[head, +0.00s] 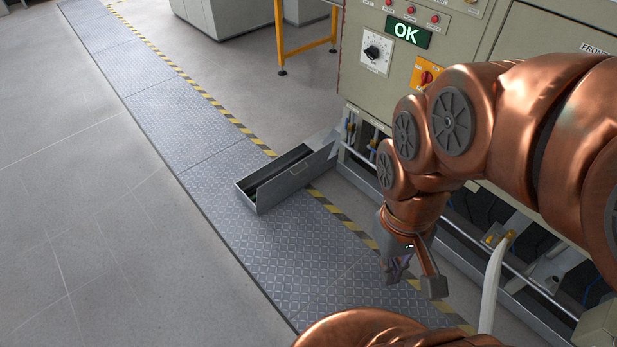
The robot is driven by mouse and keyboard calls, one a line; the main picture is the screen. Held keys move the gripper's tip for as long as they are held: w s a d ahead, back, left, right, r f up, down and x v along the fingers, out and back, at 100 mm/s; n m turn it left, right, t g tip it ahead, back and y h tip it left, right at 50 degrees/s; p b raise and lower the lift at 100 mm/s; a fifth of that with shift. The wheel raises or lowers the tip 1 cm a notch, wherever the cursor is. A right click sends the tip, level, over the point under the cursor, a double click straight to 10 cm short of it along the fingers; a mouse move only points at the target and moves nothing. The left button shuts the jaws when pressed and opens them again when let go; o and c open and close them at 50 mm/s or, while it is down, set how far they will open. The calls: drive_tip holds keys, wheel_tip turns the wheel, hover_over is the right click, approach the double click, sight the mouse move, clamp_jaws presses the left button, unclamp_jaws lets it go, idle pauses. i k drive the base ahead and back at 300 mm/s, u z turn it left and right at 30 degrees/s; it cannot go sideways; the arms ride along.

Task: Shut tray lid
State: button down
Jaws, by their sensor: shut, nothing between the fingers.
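The grey metal tray (258,206) is a long, narrow box low by the furnace's left lower corner, over the chequered floor plates. Its top is open and its dark inside shows. A grey panel with a small handle (300,168) runs along its right side; I cannot tell whether this is the lid. My gripper (397,272) points down to the right of the tray and nearer to me, well apart from it. It is shut and holds nothing. My wrist partly hides the fingers.
The furnace cabinet (357,85) with a green OK display (406,33) stands at the right, its lower bay open with pipes and cables. A yellow frame (280,40) stands at the back. The grey floor (80,190) at the left is clear.

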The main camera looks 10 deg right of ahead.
sight(276, 184)
drive_tip(key=u, duration=0.65)
drive_tip(key=i, duration=0.45)
drive_tip(key=u, duration=0.65)
drive_tip(key=i, duration=0.8)
drive_tip(key=z, duration=0.6)
drive_tip(key=i, duration=0.75)
drive_tip(key=z, duration=0.75)
